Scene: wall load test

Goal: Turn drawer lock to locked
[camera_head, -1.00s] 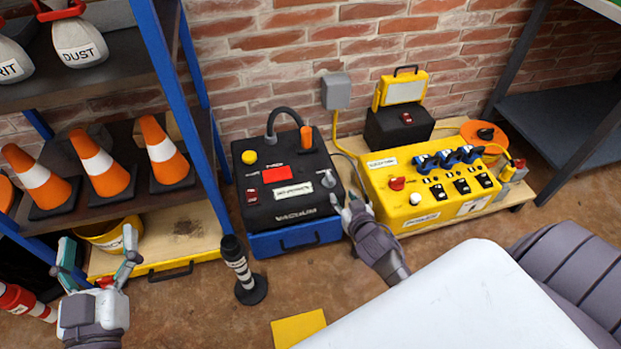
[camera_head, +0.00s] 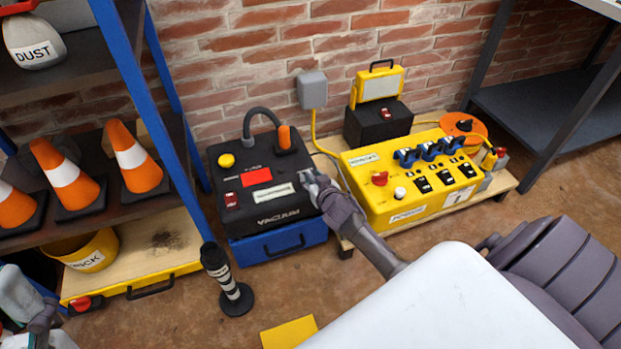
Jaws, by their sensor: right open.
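A wide drawer with a yellow front (camera_head: 180,272) and black handle (camera_head: 150,284) sits under the shelf at the left. A red knob on a black base (camera_head: 84,304) is at its left end; it may be the drawer lock, but its setting is unreadable. My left gripper (camera_head: 32,312) is partly cut off at the lower left, near the knob, its jaws unclear. My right gripper (camera_head: 309,177) is open at the right edge of the black vacuum unit (camera_head: 225,160), covering the spot where a grey lever showed earlier. A blue drawer (camera_head: 280,244) is under the unit.
A yellow power box (camera_head: 405,210) with switches and a red knob stands right of the vacuum. A black-and-white post (camera_head: 228,282) stands on the floor before the drawers. Blue shelf uprights and orange cones (camera_head: 68,176) are at the left.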

